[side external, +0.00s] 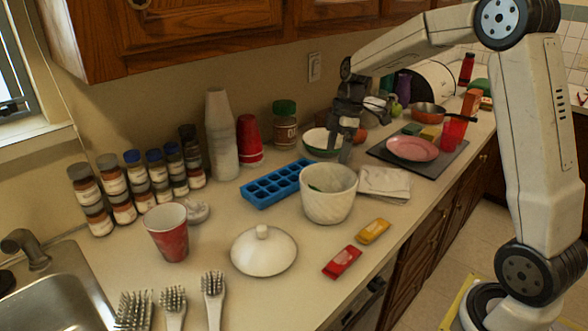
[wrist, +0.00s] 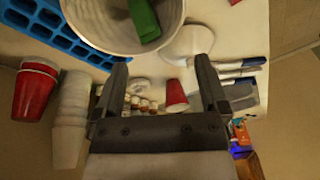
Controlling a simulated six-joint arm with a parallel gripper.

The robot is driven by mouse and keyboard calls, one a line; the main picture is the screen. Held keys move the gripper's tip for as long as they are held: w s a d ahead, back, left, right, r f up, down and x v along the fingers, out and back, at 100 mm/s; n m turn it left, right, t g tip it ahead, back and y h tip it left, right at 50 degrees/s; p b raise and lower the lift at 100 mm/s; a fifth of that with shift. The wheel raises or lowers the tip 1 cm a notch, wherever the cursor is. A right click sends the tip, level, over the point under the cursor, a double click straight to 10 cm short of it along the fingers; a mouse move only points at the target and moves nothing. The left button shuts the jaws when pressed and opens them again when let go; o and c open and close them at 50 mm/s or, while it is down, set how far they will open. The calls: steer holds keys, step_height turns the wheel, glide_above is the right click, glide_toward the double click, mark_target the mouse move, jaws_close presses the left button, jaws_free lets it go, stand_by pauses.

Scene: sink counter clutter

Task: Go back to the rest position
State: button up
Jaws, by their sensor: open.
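My gripper (side external: 343,150) is open and empty in the side view, just behind the white pot (side external: 328,198) and near the green-and-white bowl (side external: 321,142). In the wrist view my gripper (wrist: 162,75) has its two fingers spread wide with nothing between them. The pot (wrist: 95,22) is beyond the fingertips there, with a green object (wrist: 144,18) inside. A bit of green also shows inside the pot in the side view. The white lid (side external: 263,252) lies apart on the counter, in front of the pot.
A blue ice tray (side external: 277,184), stacked cups (side external: 221,140) and a lidded jar (side external: 284,128) stand near the wall. A folded cloth (side external: 384,183) and a pink plate (side external: 412,149) lie to the right. Red (side external: 342,262) and yellow (side external: 373,231) packets lie near the front edge.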

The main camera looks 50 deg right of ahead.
steer(key=s+a+f+m+t+h, duration=0.1)
steer(key=s+a+f+m, duration=0.3)
steer(key=s+a+m, duration=0.1)
steer(key=s+a+f+m+t+h, duration=0.1)
steer(key=s+a+f+m, duration=0.4)
steer(key=s, duration=0.5)
steer(key=shift+a+f+m+h, duration=0.3)
steer(key=shift+a+m, duration=0.5)
steer(key=shift+a, duration=0.15)
